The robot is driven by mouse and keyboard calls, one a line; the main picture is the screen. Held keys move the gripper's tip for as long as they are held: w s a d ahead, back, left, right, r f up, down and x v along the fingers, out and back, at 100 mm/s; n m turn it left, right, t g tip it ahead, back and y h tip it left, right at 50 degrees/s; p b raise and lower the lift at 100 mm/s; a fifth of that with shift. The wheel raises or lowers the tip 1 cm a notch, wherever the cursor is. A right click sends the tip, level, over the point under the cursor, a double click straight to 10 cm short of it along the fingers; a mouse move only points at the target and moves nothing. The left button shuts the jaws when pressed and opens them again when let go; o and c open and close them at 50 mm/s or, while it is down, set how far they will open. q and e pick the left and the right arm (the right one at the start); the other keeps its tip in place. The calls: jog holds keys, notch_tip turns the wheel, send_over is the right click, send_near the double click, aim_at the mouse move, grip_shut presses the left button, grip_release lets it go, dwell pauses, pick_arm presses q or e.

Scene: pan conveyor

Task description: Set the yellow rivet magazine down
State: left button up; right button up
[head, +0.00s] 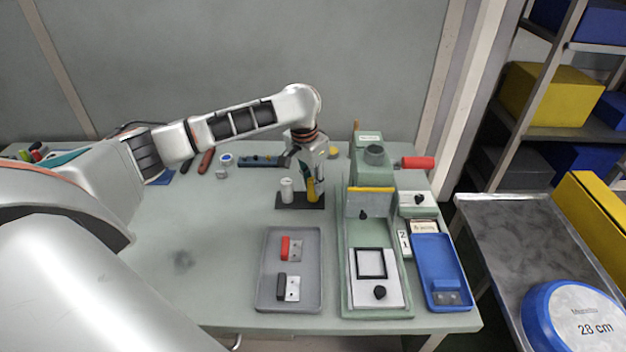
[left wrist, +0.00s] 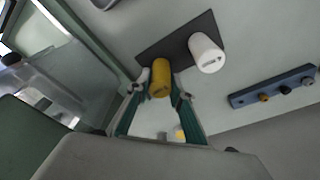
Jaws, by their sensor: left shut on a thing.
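The yellow rivet magazine (head: 311,192) is a small upright cylinder over the right part of a dark rectangular base (head: 299,205). My left gripper (head: 309,176) reaches down from above and is shut on the magazine. In the left wrist view, the yellow magazine (left wrist: 160,82) sits between the two fingertips (left wrist: 161,92). I cannot tell whether its lower end touches the base. A white cylinder (head: 287,190) stands on the left part of the base, beside and apart from the yellow one; it also shows in the left wrist view (left wrist: 206,52). My right gripper is not in view.
A grey tray (head: 264,300) with red and black-topped parts lies in front. A blue tray (head: 429,258) is further right. A blue tool holder (head: 259,160) lies behind. The table's left-middle is clear.

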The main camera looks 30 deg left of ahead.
pick_arm(q)
jog(key=shift+p, duration=0.45)
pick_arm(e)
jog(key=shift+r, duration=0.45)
pick_arm(q)
jog(key=o, duration=1)
jog(key=shift+f, duration=0.1)
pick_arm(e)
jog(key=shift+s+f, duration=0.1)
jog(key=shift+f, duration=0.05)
